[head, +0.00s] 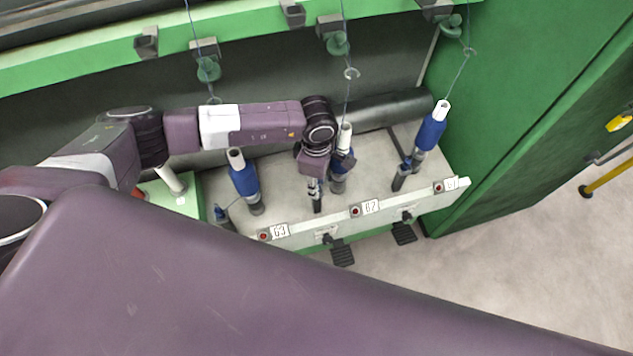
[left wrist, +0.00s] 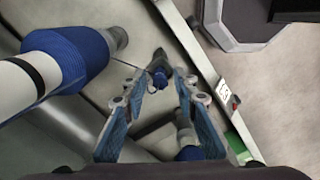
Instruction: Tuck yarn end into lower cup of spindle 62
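My left gripper (head: 313,186) is above the short dark post of the middle spindle, with label (head: 371,206), which I take as 62. The blue bobbin on a white tube (head: 338,180) is partly hidden behind the gripper; in the left wrist view the bobbin (left wrist: 75,57) is at upper left. The left gripper (left wrist: 162,76) is open there, its blue-padded fingers apart. The dark post with a blue top (left wrist: 158,76) shows between the fingertips; contact cannot be told. A thin yarn line runs from bobbin toward post. The lower cup is not clearly distinguishable. My right gripper is not in view.
Spindle 63's bobbin (head: 243,178) stands left and another bobbin (head: 431,130) right, each beside a dark post. The white front rail (head: 310,229) edges the bench. A green wall (head: 535,90) closes the right.

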